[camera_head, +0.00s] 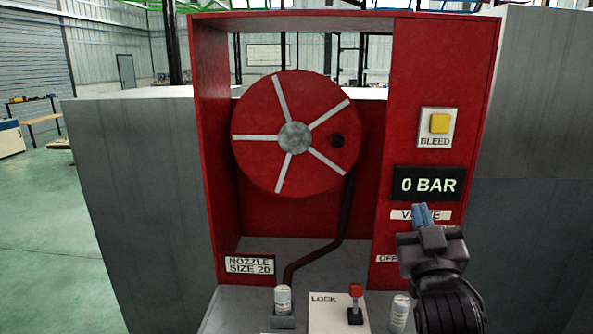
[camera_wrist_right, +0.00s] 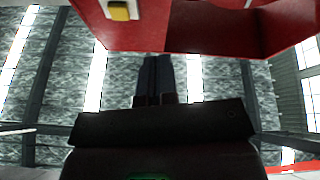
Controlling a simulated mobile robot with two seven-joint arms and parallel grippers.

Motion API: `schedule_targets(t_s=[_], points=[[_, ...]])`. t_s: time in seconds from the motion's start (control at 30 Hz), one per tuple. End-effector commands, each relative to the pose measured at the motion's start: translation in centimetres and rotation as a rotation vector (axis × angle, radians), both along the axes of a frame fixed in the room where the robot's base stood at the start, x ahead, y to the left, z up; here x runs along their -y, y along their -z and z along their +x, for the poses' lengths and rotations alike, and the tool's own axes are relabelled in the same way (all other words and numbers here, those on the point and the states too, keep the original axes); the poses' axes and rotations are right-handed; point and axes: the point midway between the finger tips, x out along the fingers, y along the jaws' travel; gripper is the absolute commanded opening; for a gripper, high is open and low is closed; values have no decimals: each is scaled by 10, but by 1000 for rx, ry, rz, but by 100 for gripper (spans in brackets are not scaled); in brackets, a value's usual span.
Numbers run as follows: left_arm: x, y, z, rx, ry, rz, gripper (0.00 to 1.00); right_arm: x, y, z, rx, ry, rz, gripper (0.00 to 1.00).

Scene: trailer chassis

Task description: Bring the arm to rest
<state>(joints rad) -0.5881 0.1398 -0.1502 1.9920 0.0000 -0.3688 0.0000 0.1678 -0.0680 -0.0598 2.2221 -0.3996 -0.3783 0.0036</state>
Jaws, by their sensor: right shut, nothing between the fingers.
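My right gripper (camera_head: 423,215) is in front of the lower right part of the red cabinet (camera_head: 447,60), just below the 0 BAR display (camera_head: 428,184). Its blue-tipped fingers are together and empty, pointing up and partly covering the VALVE label (camera_head: 405,214). In the right wrist view the shut fingers (camera_wrist_right: 154,80) point toward the cabinet's red underside or edge (camera_wrist_right: 200,25), with the yellow bleed button (camera_wrist_right: 121,10) at top left. My right arm hides whatever is below the VALVE label, apart from part of an OFF label. My left gripper is not in view.
A red hose reel (camera_head: 294,137) sits inside the cabinet's open bay. On the ledge below are two white-capped cylinders (camera_head: 282,299) (camera_head: 400,312) and a LOCK plate with a red-tipped lever (camera_head: 355,300). Grey block walls (camera_head: 145,200) flank the cabinet. Open green floor (camera_head: 45,220) lies left.

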Motion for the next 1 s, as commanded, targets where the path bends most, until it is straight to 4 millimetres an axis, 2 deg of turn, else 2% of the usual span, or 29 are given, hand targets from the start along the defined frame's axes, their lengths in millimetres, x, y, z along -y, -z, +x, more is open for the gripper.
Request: schedule_targets(t_s=[0.03, 0.17, 0.2, 0.27, 0.4, 0.47, 0.6, 0.7, 0.8, 0.9, 1.0], points=[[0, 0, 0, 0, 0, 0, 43, 2, 30, 3, -63, -21, 10, 0], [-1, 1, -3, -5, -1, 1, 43, 6, 106, 1, -220, -75, 51, 0], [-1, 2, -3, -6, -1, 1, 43, 9, 131, -3, -270, -88, 65, 0], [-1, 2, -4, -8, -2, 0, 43, 13, 167, -11, -344, -101, 85, 0], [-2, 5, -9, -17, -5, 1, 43, 24, 248, -41, -513, -119, 132, 0], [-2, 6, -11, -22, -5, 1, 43, 29, 280, -58, -583, -120, 149, 0], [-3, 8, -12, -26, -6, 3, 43, 43, 349, -108, -741, -108, 183, 0], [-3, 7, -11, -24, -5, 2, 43, 53, 388, -147, -839, -89, 188, 0], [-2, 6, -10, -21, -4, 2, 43, 62, 413, -181, -913, -67, 184, 0], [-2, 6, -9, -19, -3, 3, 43, 68, 427, -205, -956, -52, 183, 0], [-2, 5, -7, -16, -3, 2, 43, 70, 433, -217, -980, -42, 186, 0]])
